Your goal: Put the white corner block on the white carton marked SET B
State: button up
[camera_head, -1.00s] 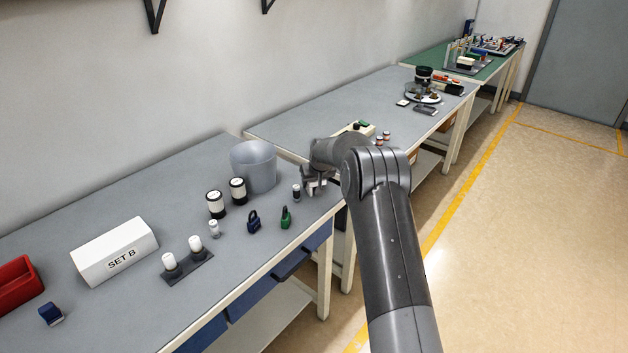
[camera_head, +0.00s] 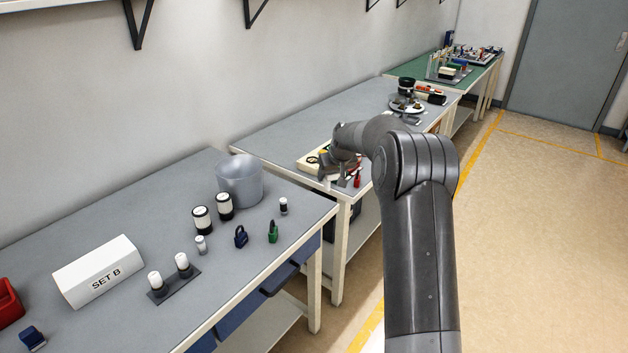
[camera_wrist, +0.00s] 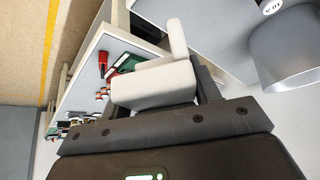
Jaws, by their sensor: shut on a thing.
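The white corner block (camera_wrist: 152,85), L-shaped, fills the middle of the wrist view, held between my gripper's fingers (camera_wrist: 165,90). In the head view my gripper (camera_head: 338,174) is shut in the air by the near corner of the middle table; the block is small and hard to make out there. The white carton marked SET B (camera_head: 98,271) lies at the left of the near table, its label facing front. Its sloping top is bare. My gripper is well to the right of it and apart from it.
Between carton and gripper stand a two-capped holder (camera_head: 174,284), dark-banded white jars (camera_head: 203,220), a grey bucket (camera_head: 240,182), a blue padlock (camera_head: 241,238) and a green padlock (camera_head: 273,232). A red bin (camera_head: 8,303) and blue block (camera_head: 33,338) lie near the carton.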

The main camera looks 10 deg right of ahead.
jog(key=shift+s+d+r, duration=0.25)
jog(key=shift+d+r, duration=0.05)
jog(key=shift+d, duration=0.15)
jog(key=a+r+n, duration=0.2)
jog(key=a, duration=1.4)
jog(key=s+a+r+n+y, duration=0.1)
jog(key=s+a, duration=0.2)
jog(key=a, duration=0.5)
jog(key=s+a+r+n+g+y, duration=0.1)
jog(key=s+a, duration=0.3)
jog(key=a, duration=0.5)
jog(key=s+a+r+n, duration=0.1)
jog(key=s+a+r, duration=0.15)
jog(key=a, duration=0.55)
jog(key=n+y, duration=0.1)
jog(key=n, duration=0.1)
send_over(106, 254)
jog(key=s+d, duration=0.1)
jog(key=d, duration=0.1)
jog(key=shift+g, duration=0.3)
jog(key=f, duration=0.5)
jog(key=shift+s+f, duration=0.15)
jog(key=shift+s, duration=0.05)
jog(key=shift+s+a+f, duration=0.1)
jog(key=shift+a+f, duration=0.2)
jog(key=shift+f, duration=1.9)
jog(key=shift+f, duration=0.2)
jog(key=o, duration=1)
